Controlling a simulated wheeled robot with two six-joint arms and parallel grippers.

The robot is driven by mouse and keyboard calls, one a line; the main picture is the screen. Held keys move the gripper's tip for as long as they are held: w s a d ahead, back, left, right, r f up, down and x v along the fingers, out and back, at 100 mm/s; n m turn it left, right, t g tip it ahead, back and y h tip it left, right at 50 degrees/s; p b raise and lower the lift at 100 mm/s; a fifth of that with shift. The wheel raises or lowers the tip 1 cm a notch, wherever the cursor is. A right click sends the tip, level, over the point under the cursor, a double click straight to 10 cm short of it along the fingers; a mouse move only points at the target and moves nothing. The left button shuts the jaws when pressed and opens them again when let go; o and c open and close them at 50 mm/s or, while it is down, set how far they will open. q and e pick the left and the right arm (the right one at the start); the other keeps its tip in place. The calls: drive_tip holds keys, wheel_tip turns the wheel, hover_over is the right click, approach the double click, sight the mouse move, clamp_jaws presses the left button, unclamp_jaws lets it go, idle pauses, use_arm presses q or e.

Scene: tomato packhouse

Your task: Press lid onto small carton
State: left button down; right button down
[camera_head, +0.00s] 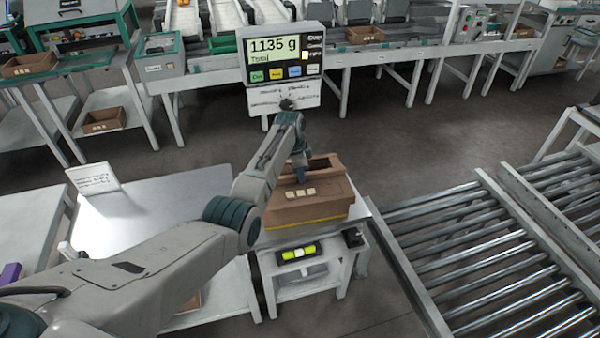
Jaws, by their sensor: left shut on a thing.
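The small brown carton (308,213) stands on the scale stand below the display, with a yellow strip along its lower edge. A brown lid (325,193) with several pale squares lies over its near part and looks tilted. A dark gap shows behind the lid, near the carton's back edge. My left gripper (300,176) points down at the lid's far edge and is shut on the lid. My left forearm and wrist hide the carton's left side and part of the lid. My right gripper is out of view.
The scale display (285,52) reads 1135 g, close behind my wrist. A white table (150,215) with a small sign (93,178) is at the left. A roller conveyor (470,250) fills the right. Open floor lies behind the scale.

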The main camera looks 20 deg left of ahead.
use_arm(q)
drive_tip(key=shift+f+b, duration=0.35)
drive_tip(key=shift+f, duration=0.15)
idle(0.4)
drive_tip(key=c, duration=1.3)
unclamp_jaws()
drive_tip(key=shift+c, duration=1.4)
drive_tip(key=shift+r+p, duration=0.95)
drive_tip(key=shift+p, duration=0.05)
wheel_tip(320, 180, up, 2)
drive_tip(key=shift+r+p, duration=0.1)
drive_tip(key=shift+p, duration=0.9)
wheel_tip(320, 180, up, 4)
drive_tip(key=p, duration=0.4)
